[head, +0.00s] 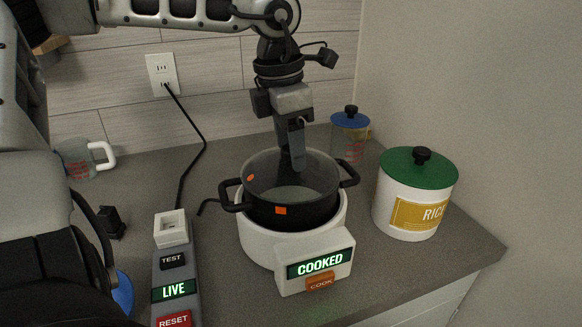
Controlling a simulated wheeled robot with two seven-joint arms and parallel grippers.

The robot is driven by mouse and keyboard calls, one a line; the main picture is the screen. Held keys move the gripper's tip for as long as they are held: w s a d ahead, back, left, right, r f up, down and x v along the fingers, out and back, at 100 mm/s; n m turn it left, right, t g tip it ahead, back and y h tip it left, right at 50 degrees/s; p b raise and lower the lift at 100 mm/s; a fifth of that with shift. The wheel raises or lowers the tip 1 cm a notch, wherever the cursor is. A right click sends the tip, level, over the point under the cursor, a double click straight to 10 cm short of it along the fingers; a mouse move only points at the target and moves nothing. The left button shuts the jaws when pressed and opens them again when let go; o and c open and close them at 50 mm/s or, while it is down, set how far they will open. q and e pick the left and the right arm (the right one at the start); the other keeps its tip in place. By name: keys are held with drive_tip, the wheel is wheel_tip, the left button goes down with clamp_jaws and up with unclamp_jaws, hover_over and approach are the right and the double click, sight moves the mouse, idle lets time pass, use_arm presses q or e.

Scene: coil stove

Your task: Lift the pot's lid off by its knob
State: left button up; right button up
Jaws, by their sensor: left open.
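A black pot (300,214) with two side handles and orange marks sits in a white cooker (257,240), whose display reads COOKED. A pale, flat round area shows within the pot's rim. I cannot tell whether this is a clear lid or the pot's inside. No knob on the pot can be made out; my left gripper may hide it. My left gripper (298,160) is open, pointing down over the middle of the pot, its fingers overlapping in this view. I cannot tell whether they touch anything. My right gripper is not in view.
A white canister with a green knobbed lid (418,165) stands at right. A blue-lidded glass jar (350,136) is behind the pot. A power strip (174,270) reading LIVE lies left, its cord running to the wall outlet (162,75). A measuring cup (77,158) stands farther left.

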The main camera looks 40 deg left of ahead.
use_arm(q)
clamp_jaws()
drive_tip(key=shift+r, duration=0.15)
